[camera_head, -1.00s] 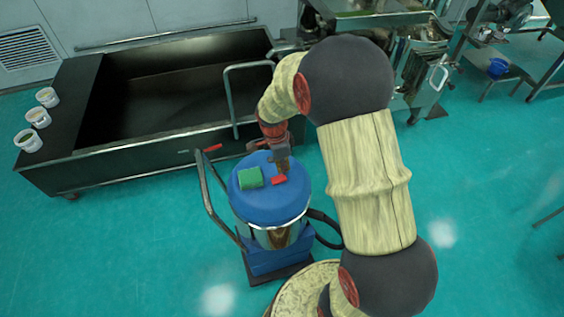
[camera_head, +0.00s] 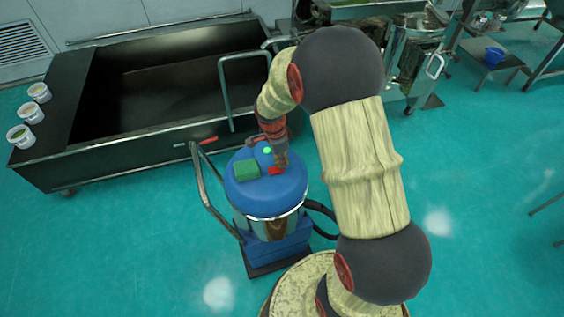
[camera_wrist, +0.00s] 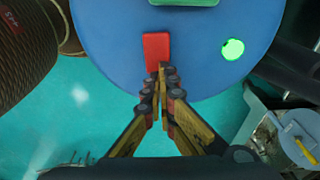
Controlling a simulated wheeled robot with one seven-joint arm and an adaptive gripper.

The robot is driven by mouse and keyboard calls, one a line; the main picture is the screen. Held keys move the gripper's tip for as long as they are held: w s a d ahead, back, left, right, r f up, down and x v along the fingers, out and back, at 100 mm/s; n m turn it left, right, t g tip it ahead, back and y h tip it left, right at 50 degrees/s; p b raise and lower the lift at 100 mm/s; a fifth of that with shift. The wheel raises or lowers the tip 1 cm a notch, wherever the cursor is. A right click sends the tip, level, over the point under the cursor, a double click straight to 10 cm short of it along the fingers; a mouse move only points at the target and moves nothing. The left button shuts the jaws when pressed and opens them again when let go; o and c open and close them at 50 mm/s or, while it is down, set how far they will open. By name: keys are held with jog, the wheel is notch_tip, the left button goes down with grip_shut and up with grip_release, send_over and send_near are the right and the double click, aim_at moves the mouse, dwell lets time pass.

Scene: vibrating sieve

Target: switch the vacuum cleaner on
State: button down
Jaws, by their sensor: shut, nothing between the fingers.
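The vacuum cleaner (camera_head: 265,196) stands upright on the floor, with a round blue lid, a shiny drum and a blue base. On its lid are a green block (camera_head: 246,169) and a small red switch (camera_head: 276,171). A round green light (camera_head: 267,150) glows on the lid; it also shows in the wrist view (camera_wrist: 233,49). My gripper (camera_head: 282,166) points down at the lid, its fingers together and empty. In the wrist view its fingertips (camera_wrist: 162,70) are at the lower right edge of the red switch (camera_wrist: 157,50). I cannot tell whether they touch it.
A long dark trough (camera_head: 165,95) stands behind the vacuum cleaner, with several white tubs (camera_head: 21,136) on its left end. The cleaner's handle (camera_head: 203,185) rises on its left and a dark hose (camera_head: 322,212) curves on its right. The teal floor (camera_head: 130,240) at left is clear.

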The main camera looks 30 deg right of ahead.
jog(key=shift+s+a+f, duration=0.1)
jog(key=shift+s+a, duration=0.05)
jog(key=shift+w+a+r, duration=0.2)
jog(key=shift+a+r, duration=0.1)
jog(key=shift+a, duration=0.35)
jog(key=shift+d+r+p, duration=0.15)
jog(key=shift+r+p, duration=0.35)
jog(key=shift+r, duration=0.1)
notch_tip(320, 180, up, 13)
jog(key=d+p, duration=0.1)
jog(key=p, duration=0.3)
jog(key=shift+s+d+f, duration=0.15)
jog(key=shift+s+d, duration=0.05)
jog(key=shift+d, duration=0.1)
